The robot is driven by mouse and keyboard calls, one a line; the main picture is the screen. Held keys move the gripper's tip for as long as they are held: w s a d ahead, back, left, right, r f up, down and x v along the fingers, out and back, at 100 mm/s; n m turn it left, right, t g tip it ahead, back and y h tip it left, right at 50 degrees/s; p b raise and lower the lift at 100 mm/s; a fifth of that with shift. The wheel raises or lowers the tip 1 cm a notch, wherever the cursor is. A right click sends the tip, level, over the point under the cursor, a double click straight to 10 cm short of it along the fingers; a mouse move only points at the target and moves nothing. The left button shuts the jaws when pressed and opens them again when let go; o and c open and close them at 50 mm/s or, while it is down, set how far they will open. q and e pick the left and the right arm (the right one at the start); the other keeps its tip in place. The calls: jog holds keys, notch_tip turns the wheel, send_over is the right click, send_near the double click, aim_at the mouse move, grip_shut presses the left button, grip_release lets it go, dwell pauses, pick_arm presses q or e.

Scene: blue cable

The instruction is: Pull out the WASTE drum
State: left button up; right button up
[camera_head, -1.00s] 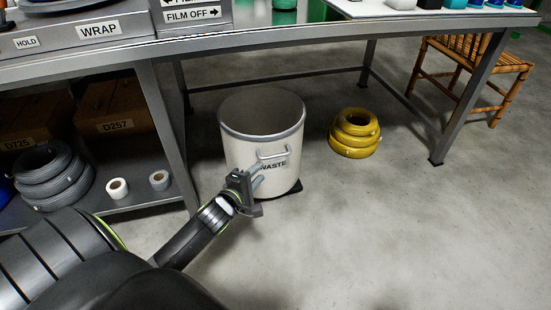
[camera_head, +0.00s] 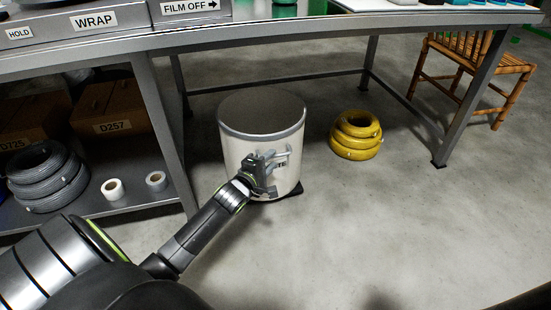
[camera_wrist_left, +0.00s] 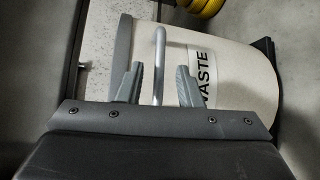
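My left gripper (camera_head: 275,162) is in front of the drum at the handle. In the left wrist view the two fingers of my left gripper (camera_wrist_left: 158,88) are apart, one on each side of the handle bar, with gaps visible. The gripper hides most of the label and handle in the head view. My right gripper is not in view.
The table's leg (camera_head: 165,130) stands left of the drum. A stack of yellow hose coils (camera_head: 356,136) lies on the floor to the right. A shelf at left holds grey coils, white rolls and boxes. The floor in front is clear.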

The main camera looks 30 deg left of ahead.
aim_at(275, 156)
pick_arm(q)
jog(key=shift+w+a+f+b, duration=0.1)
jog(key=shift+w+f+b, duration=0.1)
jog(key=shift+w+b, duration=0.45)
jog(key=shift+w+f+b, duration=0.15)
jog(key=shift+w+b, duration=0.1)
jog(key=shift+w, duration=0.9)
jog(key=shift+r, duration=0.1)
jog(key=shift+c, duration=0.3)
grip_shut()
